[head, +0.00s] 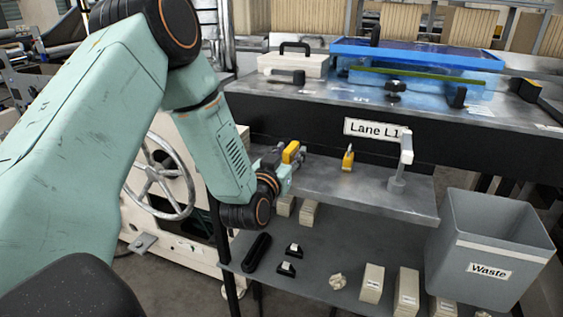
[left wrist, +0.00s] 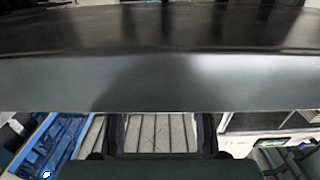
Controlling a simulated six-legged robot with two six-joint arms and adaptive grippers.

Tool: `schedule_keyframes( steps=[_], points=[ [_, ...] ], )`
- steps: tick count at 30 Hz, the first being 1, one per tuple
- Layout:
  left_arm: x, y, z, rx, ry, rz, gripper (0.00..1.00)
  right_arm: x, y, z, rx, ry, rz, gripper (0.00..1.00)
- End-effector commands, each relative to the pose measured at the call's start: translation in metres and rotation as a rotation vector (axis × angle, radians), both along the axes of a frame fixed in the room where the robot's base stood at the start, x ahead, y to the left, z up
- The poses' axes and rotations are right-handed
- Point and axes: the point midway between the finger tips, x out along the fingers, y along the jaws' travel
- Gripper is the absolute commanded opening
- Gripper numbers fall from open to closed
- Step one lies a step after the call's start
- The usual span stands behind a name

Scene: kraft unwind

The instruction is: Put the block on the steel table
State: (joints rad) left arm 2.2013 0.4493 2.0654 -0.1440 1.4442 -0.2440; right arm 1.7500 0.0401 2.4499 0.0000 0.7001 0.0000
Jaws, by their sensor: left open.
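My left gripper (head: 285,162) is small in the head view, at the left end of a grey metal ledge under the "Lane L1" sign. It is open. A yellow block-like piece (head: 292,151) shows right at the gripper; I cannot tell whether it touches the fingers or is behind them. A second small yellow piece (head: 348,160) stands upright on the ledge (head: 330,185), right of the gripper and apart from it. The steel-topped table (head: 330,97) is above and behind the ledge. In the left wrist view, nothing clear shows between the fingers. My right gripper is not in view.
A blue tray (head: 410,55) and a pale case (head: 292,66) sit on the table. A grey post (head: 397,172) rises from the ledge. A grey "Waste" bin (head: 488,245) stands at right. Pale stacks (head: 372,283) and black pieces lie on the lower shelf (head: 320,250).

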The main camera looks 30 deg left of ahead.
Motion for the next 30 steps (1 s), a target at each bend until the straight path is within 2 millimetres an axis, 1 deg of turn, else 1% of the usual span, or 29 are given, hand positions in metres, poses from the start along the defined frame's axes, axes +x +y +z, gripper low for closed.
schedule_keyframes(
  steps=[5, 9, 15, 19, 25, 26, 28, 29, 30],
  points=[
    [-0.032, -0.007, 0.000, -0.004, 0.004, 0.002, 0.41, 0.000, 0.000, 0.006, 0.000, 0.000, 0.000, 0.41],
    [-0.061, -0.013, 0.000, -0.004, 0.004, 0.001, 0.41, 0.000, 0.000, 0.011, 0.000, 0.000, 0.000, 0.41],
    [-0.093, -0.021, 0.000, -0.002, 0.004, 0.000, 0.41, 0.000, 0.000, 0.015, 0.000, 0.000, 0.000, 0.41],
    [-0.105, -0.024, 0.000, -0.001, 0.002, 0.000, 0.41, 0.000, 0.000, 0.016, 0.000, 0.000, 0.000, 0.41],
    [-0.110, -0.026, -0.001, 0.000, 0.006, -0.003, 0.41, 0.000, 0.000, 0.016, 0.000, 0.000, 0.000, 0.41],
    [-0.110, -0.027, -0.004, -0.002, 0.016, -0.007, 0.41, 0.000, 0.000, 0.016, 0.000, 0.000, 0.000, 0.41],
    [-0.112, -0.035, -0.021, -0.013, 0.078, -0.034, 0.41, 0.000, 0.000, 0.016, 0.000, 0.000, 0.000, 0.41],
    [-0.114, -0.042, -0.033, -0.020, 0.124, -0.053, 0.41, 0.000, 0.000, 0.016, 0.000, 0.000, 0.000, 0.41],
    [-0.119, -0.051, -0.054, -0.033, 0.201, -0.081, 0.41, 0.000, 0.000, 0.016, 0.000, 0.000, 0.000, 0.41]
  ],
)
